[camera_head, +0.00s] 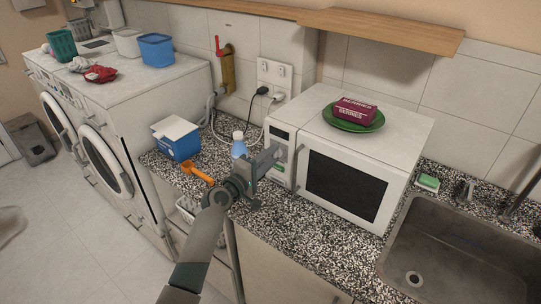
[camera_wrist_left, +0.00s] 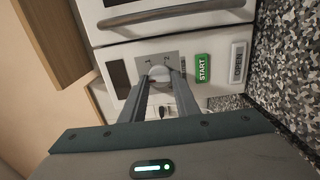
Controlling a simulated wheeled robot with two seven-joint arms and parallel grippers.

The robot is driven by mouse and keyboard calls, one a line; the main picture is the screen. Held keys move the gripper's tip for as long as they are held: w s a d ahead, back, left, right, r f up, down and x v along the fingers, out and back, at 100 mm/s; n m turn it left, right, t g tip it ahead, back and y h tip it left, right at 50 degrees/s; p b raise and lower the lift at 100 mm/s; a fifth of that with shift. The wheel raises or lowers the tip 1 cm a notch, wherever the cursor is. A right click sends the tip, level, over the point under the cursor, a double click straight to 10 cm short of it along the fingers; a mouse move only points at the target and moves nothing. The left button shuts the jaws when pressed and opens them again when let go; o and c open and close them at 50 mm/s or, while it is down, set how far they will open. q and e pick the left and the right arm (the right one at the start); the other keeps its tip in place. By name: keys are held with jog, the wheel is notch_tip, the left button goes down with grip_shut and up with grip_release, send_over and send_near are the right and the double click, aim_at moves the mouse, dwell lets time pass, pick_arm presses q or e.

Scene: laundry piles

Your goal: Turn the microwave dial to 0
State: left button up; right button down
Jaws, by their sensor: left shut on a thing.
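The white microwave (camera_head: 345,170) stands on the speckled counter with its dark door window facing the front. Its control panel is on the left side of its front. My left gripper (camera_head: 281,152) is at that panel, in front of the dial. In the left wrist view the round pale dial (camera_wrist_left: 159,73) sits on a grey plate between the fingers of my left gripper (camera_wrist_left: 160,78), which are shut on it. A green START button (camera_wrist_left: 203,68) and a grey OPEN button (camera_wrist_left: 238,62) are beside it. The dial's setting cannot be read. My right gripper is not in view.
A green plate (camera_head: 372,125) with a berry box (camera_head: 353,108) is on top of the microwave. A blue box (camera_head: 177,140), an orange scoop (camera_head: 197,173) and a bottle (camera_head: 238,147) stand left of it. The sink (camera_head: 450,255) is at the right.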

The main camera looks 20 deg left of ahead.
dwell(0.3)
pick_arm(q)
jog(key=o, duration=1)
jog(key=shift+o, duration=0.2)
jog(key=shift+s+a, duration=0.1)
jog(key=b+v, duration=0.4)
jog(key=v, duration=1.3)
